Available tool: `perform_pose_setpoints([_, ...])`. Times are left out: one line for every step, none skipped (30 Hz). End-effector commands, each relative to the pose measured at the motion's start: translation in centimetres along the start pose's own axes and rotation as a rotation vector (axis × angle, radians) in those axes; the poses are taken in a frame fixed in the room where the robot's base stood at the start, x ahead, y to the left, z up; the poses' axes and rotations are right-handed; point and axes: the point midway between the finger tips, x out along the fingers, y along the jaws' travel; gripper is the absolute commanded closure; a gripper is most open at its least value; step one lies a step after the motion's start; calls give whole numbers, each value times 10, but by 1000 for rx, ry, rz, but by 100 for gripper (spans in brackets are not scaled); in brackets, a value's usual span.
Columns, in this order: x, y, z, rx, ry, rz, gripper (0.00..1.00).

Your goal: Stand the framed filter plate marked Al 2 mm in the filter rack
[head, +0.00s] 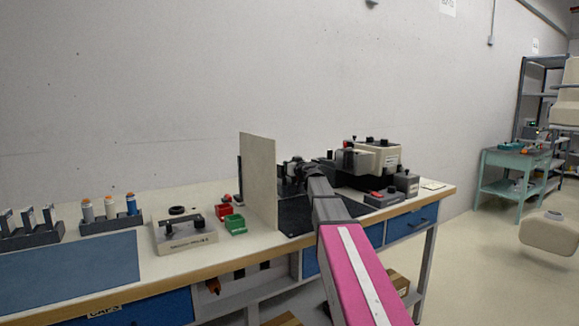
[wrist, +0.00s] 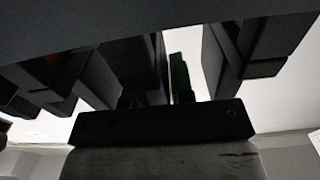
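My gripper (head: 293,172) is at the bench, just right of an upright pale panel, among dark equipment. It is small and dark there. In the wrist view, dark finger-like parts (wrist: 215,60) stand either side of a bright gap with a dark greenish shape in it. Below them is a black bar with a small round hole, above a scuffed grey surface (wrist: 160,162); I cannot tell whether this is a framed plate. No Al 2 mm mark is readable. A dark rack (head: 35,236) with several upright pieces stands at the far left; I cannot tell if it is the filter rack.
The pale panel (head: 259,180) stands upright mid-bench. Left of it are red and green bins (head: 235,225), a block with a black handle (head: 184,238) and a holder with several spools (head: 110,222). A blue mat (head: 70,270) is clear. A bulky instrument (head: 370,160) stands right.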

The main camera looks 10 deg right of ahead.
Motion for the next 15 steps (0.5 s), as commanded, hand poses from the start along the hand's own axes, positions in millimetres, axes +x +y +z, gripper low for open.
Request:
perform_pose_setpoints([0, 0, 0, 0, 0, 0, 61])
perform_pose_setpoints([0, 0, 0, 0, 0, 0, 58])
perform_pose_setpoints([0, 0, 0, 0, 0, 0, 58])
perform_pose_setpoints([0, 0, 0, 0, 0, 0, 58])
perform_pose_setpoints([0, 0, 0, 0, 0, 0, 58])
perform_pose_setpoints([0, 0, 0, 0, 0, 0, 58])
perform_pose_setpoints([0, 0, 0, 0, 0, 0, 58])
perform_pose_setpoints([0, 0, 0, 0, 0, 0, 58])
perform_pose_setpoints([0, 0, 0, 0, 0, 0, 58])
perform_pose_setpoints([0, 0, -1, 0, 0, 0, 58])
perform_pose_setpoints([0, 0, -1, 0, 0, 0, 58])
perform_pose_setpoints([0, 0, -2, 0, 0, 0, 58])
perform_pose_setpoints([0, 0, -3, -1, 0, 0, 58])
perform_pose_setpoints([-1, 0, -4, -1, 0, 0, 58])
perform_pose_setpoints([-5, 0, -3, -1, 0, 0, 58])
